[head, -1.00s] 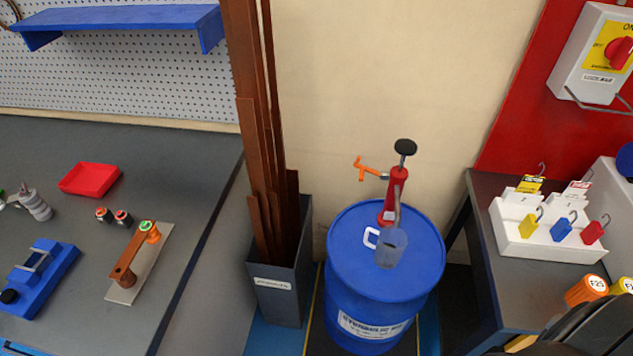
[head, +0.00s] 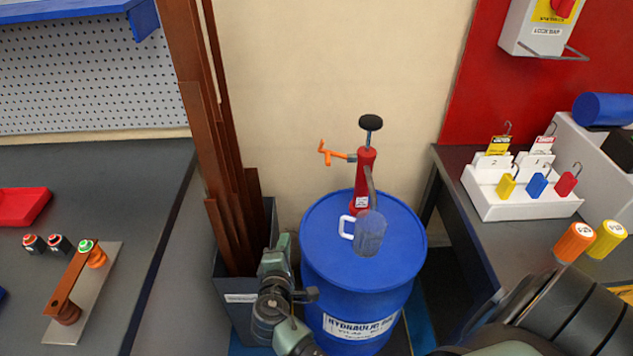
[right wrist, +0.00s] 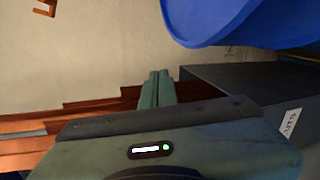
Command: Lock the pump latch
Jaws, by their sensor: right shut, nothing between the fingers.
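The red hand pump (head: 364,178) stands upright on the blue drum (head: 405,228), with a black knob on top. An orange T-shaped piece (head: 326,153) sticks out to the pump's left; I cannot tell whether it is the latch or how it is set. My right gripper (head: 278,240) is shut and empty, left of the drum and in front of the bar bin, below the orange piece in the picture. In the right wrist view its fingers (right wrist: 157,88) are together, with the drum (right wrist: 230,18) at the upper right. My left gripper is out of view.
A clear jug (head: 369,234) stands on the drum in front of the pump. Tall copper bars (head: 205,140) lean in a grey bin (head: 228,285) at the left. A padlock rack (head: 520,205) stands on the right bench. The wall around the orange piece is clear.

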